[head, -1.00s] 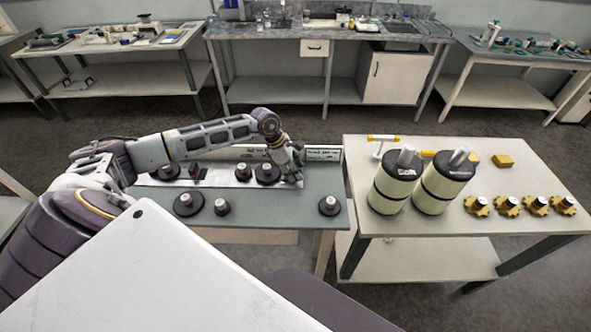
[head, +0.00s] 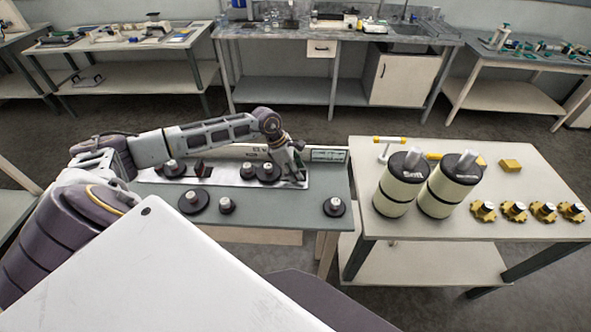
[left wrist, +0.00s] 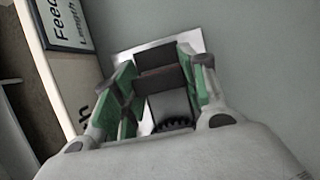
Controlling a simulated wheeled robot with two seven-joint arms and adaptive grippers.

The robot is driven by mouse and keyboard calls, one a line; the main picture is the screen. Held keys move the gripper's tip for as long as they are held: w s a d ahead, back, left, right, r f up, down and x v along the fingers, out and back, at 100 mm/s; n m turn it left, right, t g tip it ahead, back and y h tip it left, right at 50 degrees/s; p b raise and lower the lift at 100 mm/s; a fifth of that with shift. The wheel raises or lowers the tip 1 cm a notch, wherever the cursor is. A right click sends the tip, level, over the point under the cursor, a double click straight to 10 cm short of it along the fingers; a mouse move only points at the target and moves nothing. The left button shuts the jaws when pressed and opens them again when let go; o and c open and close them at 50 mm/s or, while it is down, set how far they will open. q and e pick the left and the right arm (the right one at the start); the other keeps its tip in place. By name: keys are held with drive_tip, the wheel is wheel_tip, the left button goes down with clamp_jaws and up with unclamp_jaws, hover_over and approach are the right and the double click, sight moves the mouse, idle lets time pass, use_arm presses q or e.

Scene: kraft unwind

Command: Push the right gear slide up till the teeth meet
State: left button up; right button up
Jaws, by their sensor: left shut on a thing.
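My left gripper (head: 298,172) is over the right end of the pale plate (head: 222,184) on the grey-green bench. In the left wrist view its green-padded fingers (left wrist: 164,78) are on both sides of a dark block (left wrist: 160,78), shut on it. The block sits on a light plate, with a grey part and a dark toothed gear edge (left wrist: 175,125) nearer my palm. The gripper hides most of this slide in the head view. Two dark gears with pale hubs (head: 267,172) (head: 247,171) sit side by side left of the gripper. Whether any teeth meet is unclear. My right gripper is out of view.
A labelled panel (head: 329,155) stands behind the gripper. Loose dark discs (head: 193,202) (head: 334,207) lie along the bench front.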

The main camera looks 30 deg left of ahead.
sight(282, 175)
use_arm(q)
drive_tip(key=o, duration=1.2)
drive_tip(key=shift+r, duration=0.1)
drive_tip(key=shift+v, duration=5.9)
drive_tip(key=shift+s, duration=0.1)
